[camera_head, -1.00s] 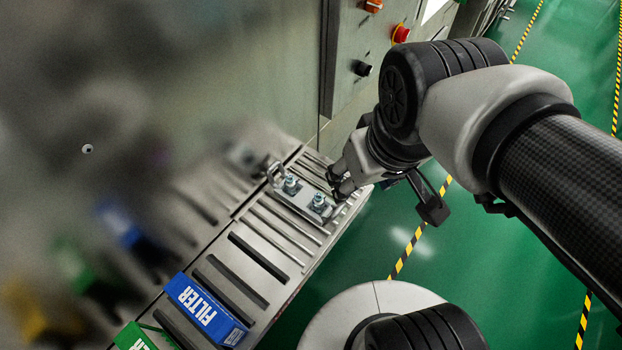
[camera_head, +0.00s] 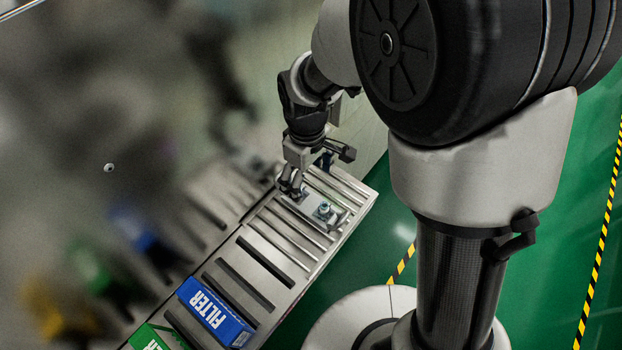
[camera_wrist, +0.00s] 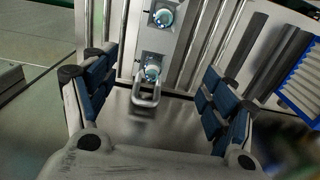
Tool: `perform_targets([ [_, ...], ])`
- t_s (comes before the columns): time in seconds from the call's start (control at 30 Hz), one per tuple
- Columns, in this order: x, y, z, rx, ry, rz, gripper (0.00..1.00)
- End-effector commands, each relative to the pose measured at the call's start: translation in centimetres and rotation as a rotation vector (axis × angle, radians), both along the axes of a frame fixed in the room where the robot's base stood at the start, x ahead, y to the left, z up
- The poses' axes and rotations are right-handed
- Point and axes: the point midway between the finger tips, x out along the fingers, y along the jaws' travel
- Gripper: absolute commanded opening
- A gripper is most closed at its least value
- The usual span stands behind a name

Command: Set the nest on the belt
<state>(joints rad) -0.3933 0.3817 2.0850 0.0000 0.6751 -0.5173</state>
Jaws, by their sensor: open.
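The nest (camera_head: 312,206) is a pale metal plate with two round bluish-topped fittings and a loop handle. It lies on the slatted metal belt (camera_head: 290,242) near its right end. My gripper (camera_head: 291,186) is at the nest's far left end and partly hides it. In the wrist view, the nest (camera_wrist: 153,42) extends upward, and its loop handle (camera_wrist: 147,97) sits between the spread blue finger pads of my gripper (camera_wrist: 150,95). The fingers are open and apart from the handle. I cannot tell their height above the belt.
A blue FILTER box (camera_head: 214,312) and a green box (camera_head: 155,338) lie on the nearer part of the belt. More boxes at the left are blurred. Green floor with yellow-black tape (camera_head: 603,245) lies to the right.

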Motion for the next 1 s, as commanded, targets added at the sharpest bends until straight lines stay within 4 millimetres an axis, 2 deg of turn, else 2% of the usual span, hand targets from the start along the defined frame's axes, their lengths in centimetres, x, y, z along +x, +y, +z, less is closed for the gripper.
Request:
perform_targets([
  [0.03,-0.1,-0.1,-1.5,-0.002,0.004,-0.001,0.78],
  [0.1,-0.1,-0.1,-3.1,-0.002,0.005,-0.001,0.78],
  [0.3,0.0,-0.1,-6.1,-0.001,0.002,-0.002,0.78],
  [0.57,0.0,-0.2,-7.5,0.0,0.0,-0.003,0.78],
  [0.83,0.1,-0.8,-11.4,-0.001,0.003,-0.003,0.78],
  [1.0,0.1,-0.7,-12.1,0.0,0.0,-0.003,0.78],
])
